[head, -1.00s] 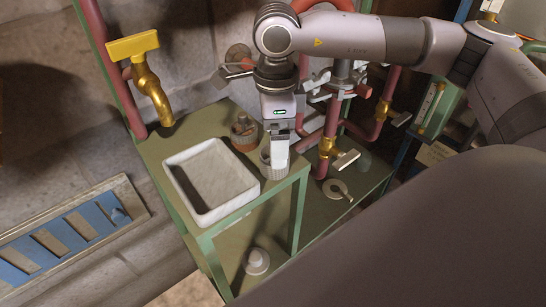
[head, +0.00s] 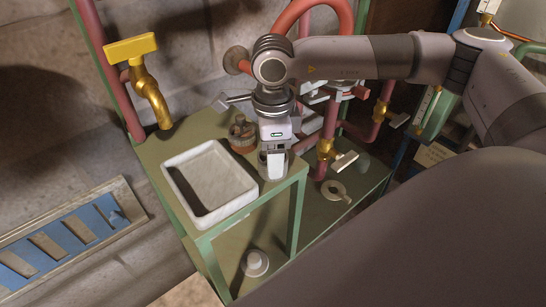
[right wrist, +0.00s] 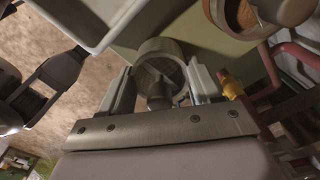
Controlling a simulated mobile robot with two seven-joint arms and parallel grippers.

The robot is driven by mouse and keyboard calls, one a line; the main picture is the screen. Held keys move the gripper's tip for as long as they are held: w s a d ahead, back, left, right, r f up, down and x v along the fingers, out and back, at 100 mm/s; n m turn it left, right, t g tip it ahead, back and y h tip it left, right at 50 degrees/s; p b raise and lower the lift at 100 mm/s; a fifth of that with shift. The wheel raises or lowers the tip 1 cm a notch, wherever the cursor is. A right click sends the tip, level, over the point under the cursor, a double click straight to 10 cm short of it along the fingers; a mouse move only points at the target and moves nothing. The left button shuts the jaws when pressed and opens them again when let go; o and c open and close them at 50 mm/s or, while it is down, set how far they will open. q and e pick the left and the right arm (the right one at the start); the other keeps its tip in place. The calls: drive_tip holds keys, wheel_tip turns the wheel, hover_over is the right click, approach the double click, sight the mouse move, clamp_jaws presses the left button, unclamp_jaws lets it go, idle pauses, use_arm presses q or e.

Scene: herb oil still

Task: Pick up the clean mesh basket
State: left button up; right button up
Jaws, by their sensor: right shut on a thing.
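The clean mesh basket is a small grey cup (head: 264,165) at the right front corner of the green stand's top, partly hidden by my right gripper (head: 275,170). In the right wrist view the grey cup (right wrist: 158,50) sits between the two fingers, with a darker part inside it. My right gripper (right wrist: 160,88) points down and is shut on this basket. I cannot tell whether the basket touches the stand's top.
A white tray (head: 252,190) stands left of the basket. A brown cup-like thing (head: 242,138) with a knob stands behind it. A yellow tap (head: 148,85) rises at the back left, and red pipes with a brass valve (head: 325,149) stand to the right.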

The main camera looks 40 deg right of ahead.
drive_tip(key=shift+r, duration=0.15)
use_arm(q)
wheel_tip(320, 180, up, 6)
drive_tip(key=a+p, duration=0.1)
drive_tip(key=p, duration=0.7)
drive_tip(key=shift+s, duration=0.4)
use_arm(e)
wheel_tip(320, 180, up, 27)
use_arm(q)
drive_tip(key=shift+a, duration=0.1)
